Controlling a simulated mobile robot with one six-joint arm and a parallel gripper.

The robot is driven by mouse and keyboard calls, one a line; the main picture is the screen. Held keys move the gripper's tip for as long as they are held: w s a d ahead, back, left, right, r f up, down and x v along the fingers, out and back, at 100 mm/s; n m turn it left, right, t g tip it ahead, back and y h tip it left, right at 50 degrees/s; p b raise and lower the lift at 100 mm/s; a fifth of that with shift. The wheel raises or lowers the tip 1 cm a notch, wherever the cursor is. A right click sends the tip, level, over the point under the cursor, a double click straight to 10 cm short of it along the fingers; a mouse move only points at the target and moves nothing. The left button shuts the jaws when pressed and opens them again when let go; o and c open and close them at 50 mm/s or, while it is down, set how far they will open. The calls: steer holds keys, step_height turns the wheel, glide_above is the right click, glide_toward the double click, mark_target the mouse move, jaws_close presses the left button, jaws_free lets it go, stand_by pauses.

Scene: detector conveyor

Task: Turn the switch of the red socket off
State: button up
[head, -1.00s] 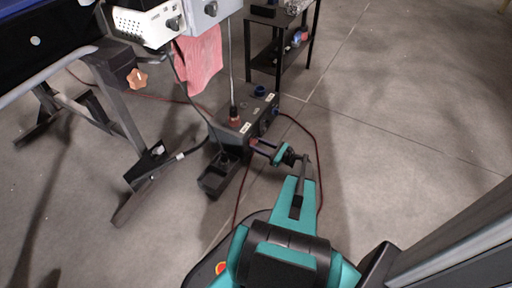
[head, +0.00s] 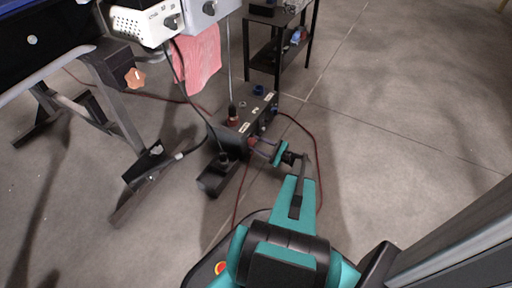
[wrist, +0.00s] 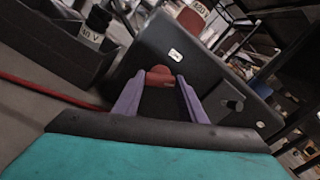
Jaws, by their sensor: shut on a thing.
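A dark grey socket box (head: 262,118) stands on the floor in the head view and fills the middle of the wrist view (wrist: 200,60). The red socket (head: 233,121) is on its top; it also shows in the wrist view (wrist: 191,20). Below it on the box's side face is the red switch knob (wrist: 160,76). My gripper (wrist: 158,82) has its two purple fingers on either side of this knob, shut on it. The gripper also shows in the head view (head: 256,146), against the box's near side. The knob's exact setting is unclear.
A second, black switch (wrist: 232,104) is to the right on the same face. A blue socket (head: 258,91) tops the box. A black tray-like block (head: 215,177) lies close left. Red cables (head: 316,150) cross the floor. Bench legs (head: 122,100) stand left; open floor lies right.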

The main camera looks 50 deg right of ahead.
steer(key=shift+s+a+f+n+b, duration=0.1)
steer(key=shift+n+b, duration=1.45)
steer(key=shift+n, duration=1.55)
steer(key=shift+a+n+b, duration=0.1)
steer(key=shift+n+b, duration=1.4)
steer(key=shift+n, duration=1.6)
steer(key=o, duration=1.1)
steer(key=shift+d, duration=0.1)
steer(key=shift+c, duration=0.2)
steer(key=shift+d, duration=0.1)
